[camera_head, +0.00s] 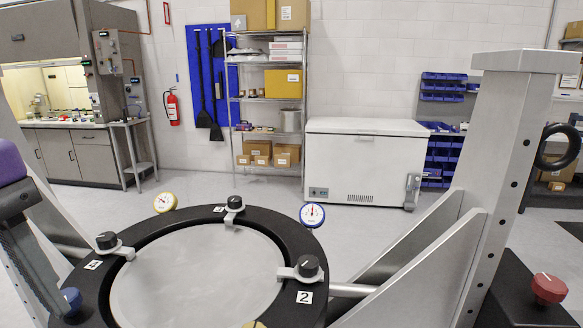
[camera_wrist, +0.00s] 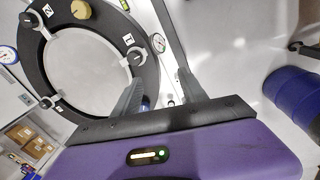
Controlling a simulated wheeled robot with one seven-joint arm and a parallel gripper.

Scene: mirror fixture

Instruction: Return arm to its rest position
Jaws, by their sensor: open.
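In the wrist view my gripper (camera_wrist: 158,82) has its two grey fingers spread apart, with nothing visible between them. Its purple body fills the bottom of that view. In the head view part of my gripper (camera_head: 35,255) shows at the left edge, beside the mirror fixture, and its full extent is cut off. The fixture is a black ring (camera_head: 310,235) around a round grey mirror disc (camera_head: 195,275). The ring also shows in the wrist view (camera_wrist: 58,88), beyond the fingers. I cannot tell the exact gap between gripper and ring.
Clamps with black knobs (camera_head: 308,266) sit on the ring. A yellow-rimmed gauge (camera_head: 165,202) and a blue-rimmed gauge (camera_head: 312,215) stand at its far side. A thick metal post (camera_head: 500,160) rises at right, near a red knob (camera_head: 549,288). A white chest freezer (camera_head: 365,160) stands behind open floor.

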